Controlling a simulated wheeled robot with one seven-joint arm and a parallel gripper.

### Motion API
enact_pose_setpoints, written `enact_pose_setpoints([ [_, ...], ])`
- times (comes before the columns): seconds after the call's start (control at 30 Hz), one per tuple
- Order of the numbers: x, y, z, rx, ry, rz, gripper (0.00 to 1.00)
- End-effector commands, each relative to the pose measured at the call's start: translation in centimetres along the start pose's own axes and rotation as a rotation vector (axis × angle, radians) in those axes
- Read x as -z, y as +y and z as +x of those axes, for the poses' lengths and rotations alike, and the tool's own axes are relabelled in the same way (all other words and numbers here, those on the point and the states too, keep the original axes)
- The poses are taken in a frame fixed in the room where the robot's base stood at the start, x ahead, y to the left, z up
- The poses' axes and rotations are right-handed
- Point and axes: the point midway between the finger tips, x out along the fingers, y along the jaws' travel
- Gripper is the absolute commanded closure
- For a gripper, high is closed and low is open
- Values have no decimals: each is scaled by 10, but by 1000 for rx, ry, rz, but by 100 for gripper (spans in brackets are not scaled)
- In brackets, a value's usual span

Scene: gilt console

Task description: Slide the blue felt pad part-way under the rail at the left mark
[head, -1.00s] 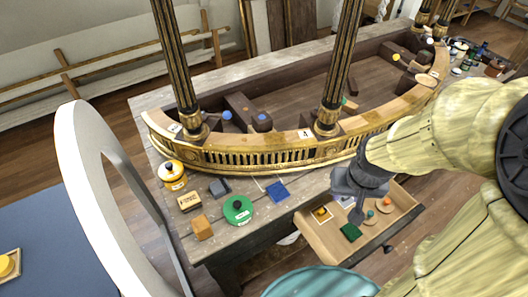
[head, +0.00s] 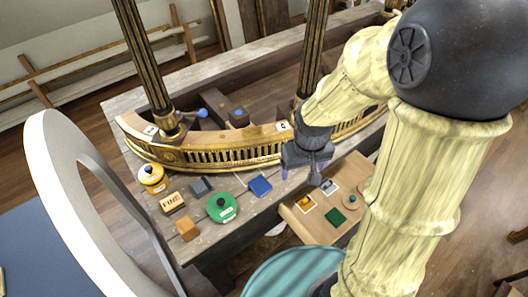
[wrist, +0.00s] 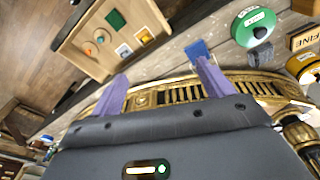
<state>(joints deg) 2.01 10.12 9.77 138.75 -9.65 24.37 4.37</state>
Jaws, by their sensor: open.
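The blue felt pad (head: 260,186) lies flat on the worn grey bench, in front of the gilt rail (head: 215,157) and apart from it. In the wrist view the pad (wrist: 198,50) shows just beyond the tip of the right-hand finger. My gripper (head: 302,178) is open and empty, with its fingers pointing down, to the right of the pad near the rail. In the wrist view its two purple fingers (wrist: 165,72) are spread wide. A thin pale line (head: 239,179) on the bench left of the pad may be a mark; I cannot tell.
A green round tin (head: 222,207), a dark grey block (head: 201,187), a FINE block (head: 172,202), a yellow pot (head: 152,177) and an orange cube (head: 187,228) stand left of the pad. An open drawer (head: 308,232) with small items juts out in front.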

Motion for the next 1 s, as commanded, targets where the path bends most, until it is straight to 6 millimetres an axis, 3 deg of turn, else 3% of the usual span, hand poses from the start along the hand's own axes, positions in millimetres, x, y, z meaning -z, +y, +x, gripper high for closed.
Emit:
enact_pose_setpoints([
  [0.2, 49, -39, 24, 29, -94, -231, 20],
  [0.4, 81, -72, 42, 65, -114, -362, 20],
  [1.0, 86, -81, 53, 73, -113, -390, 20],
])
